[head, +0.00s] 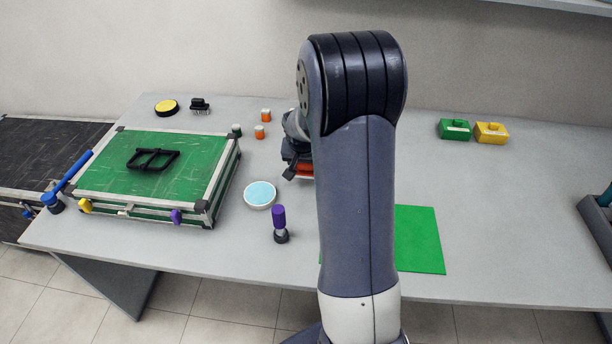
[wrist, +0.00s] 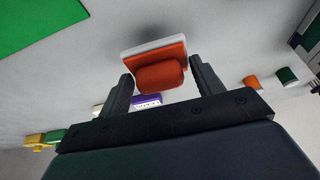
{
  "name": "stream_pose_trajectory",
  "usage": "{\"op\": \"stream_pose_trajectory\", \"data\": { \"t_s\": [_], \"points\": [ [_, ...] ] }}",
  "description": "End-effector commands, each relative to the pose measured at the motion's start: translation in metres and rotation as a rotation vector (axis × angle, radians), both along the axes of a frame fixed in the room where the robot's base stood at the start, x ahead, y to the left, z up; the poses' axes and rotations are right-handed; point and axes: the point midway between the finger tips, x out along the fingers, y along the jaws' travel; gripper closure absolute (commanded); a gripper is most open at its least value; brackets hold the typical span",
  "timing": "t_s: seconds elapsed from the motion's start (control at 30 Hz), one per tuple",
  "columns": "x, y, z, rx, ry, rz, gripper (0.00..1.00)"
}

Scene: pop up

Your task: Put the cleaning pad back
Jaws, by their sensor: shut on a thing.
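An orange cleaning pad (wrist: 160,72) with a rounded grip and a white base sits between the fingers of my gripper (wrist: 163,84) in the wrist view. My gripper is shut on its orange grip. In the head view my gripper (head: 292,170) is over the middle of the table, left of my arm, and a little of the orange pad (head: 305,169) shows at its end. My arm hides the rest. A purple block (wrist: 146,102) shows in the wrist view.
A green-topped case (head: 110,175) with a black frame on it fills the table's left. A pale blue round dish (head: 260,194) and a purple-handled tool (head: 279,222) stand near the front. A green sheet (head: 419,240) lies right of my arm. Small orange and green pots stand behind.

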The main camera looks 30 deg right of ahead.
Motion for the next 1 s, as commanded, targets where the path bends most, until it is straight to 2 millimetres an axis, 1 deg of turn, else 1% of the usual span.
{"op": "stream_pose_trajectory", "data": {
  "t_s": [0.13,0.33,0.57,0.7,0.73,1.0],
  "points": [
    [0.000,0.000,-0.012,0.001,0.001,0.000,0.55],
    [0.000,0.001,-0.040,0.002,0.001,0.001,0.55],
    [0.000,0.001,-0.040,0.000,-0.002,0.002,0.55],
    [0.000,0.001,-0.045,0.001,-0.002,0.002,0.55],
    [0.000,0.001,-0.044,0.001,-0.002,0.002,0.36],
    [0.000,0.001,-0.043,0.001,-0.002,0.002,0.15]
  ]
}}
